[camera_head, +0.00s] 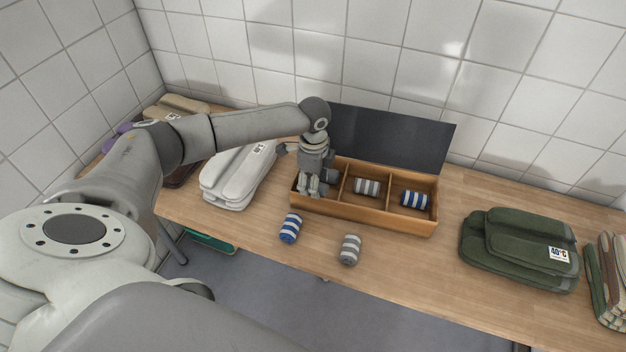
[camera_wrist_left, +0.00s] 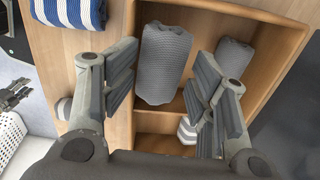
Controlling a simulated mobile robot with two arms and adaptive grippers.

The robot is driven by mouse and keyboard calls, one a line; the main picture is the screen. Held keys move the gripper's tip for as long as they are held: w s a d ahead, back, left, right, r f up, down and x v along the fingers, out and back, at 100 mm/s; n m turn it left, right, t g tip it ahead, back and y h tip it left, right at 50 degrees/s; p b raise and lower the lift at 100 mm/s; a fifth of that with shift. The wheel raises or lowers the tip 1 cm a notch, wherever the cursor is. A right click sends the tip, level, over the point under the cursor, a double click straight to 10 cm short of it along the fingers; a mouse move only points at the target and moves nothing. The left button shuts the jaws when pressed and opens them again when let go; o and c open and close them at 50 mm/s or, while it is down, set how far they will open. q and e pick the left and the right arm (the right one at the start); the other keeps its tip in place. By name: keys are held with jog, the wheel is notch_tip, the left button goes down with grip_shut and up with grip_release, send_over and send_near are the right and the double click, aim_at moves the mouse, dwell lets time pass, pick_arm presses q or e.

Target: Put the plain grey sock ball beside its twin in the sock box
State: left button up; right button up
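The open wooden sock box (camera_head: 365,213) has three compartments in a row. My left gripper (camera_head: 314,190) points down into its left compartment. In the left wrist view the plain grey sock ball (camera_wrist_left: 163,62) lies between the fingers of my left gripper (camera_wrist_left: 164,80), with gaps visible on both sides, so the gripper is open around it. Its plain grey twin (camera_wrist_left: 234,56) lies beside it in the same compartment, toward the lid, partly behind a finger; the twin also shows in the head view (camera_head: 332,176). My right gripper is not in view.
The middle compartment holds a grey-striped ball (camera_head: 367,186), the right one a blue-striped ball (camera_head: 414,200). Another blue-striped ball (camera_head: 290,228) and grey-striped ball (camera_head: 349,249) lie in front. The dark lid (camera_head: 390,138) stands open behind. White towels (camera_head: 237,177) and green towels (camera_head: 520,250) flank the box.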

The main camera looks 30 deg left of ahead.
pick_arm(q)
jog(key=shift+o, duration=0.8)
jog(key=shift+s+d+f, duration=0.2)
jog(key=shift+s+f, duration=0.05)
jog(key=shift+f, duration=0.45)
jog(key=shift+w+a, duration=0.1)
jog(key=shift+w, duration=0.15)
jog(key=shift+r, duration=0.2)
jog(key=shift+w+r, duration=0.1)
jog(key=shift+r, duration=0.2)
notch_tip(320, 180, up, 13)
jog(key=b, duration=0.1)
jog(key=shift+f, duration=0.15)
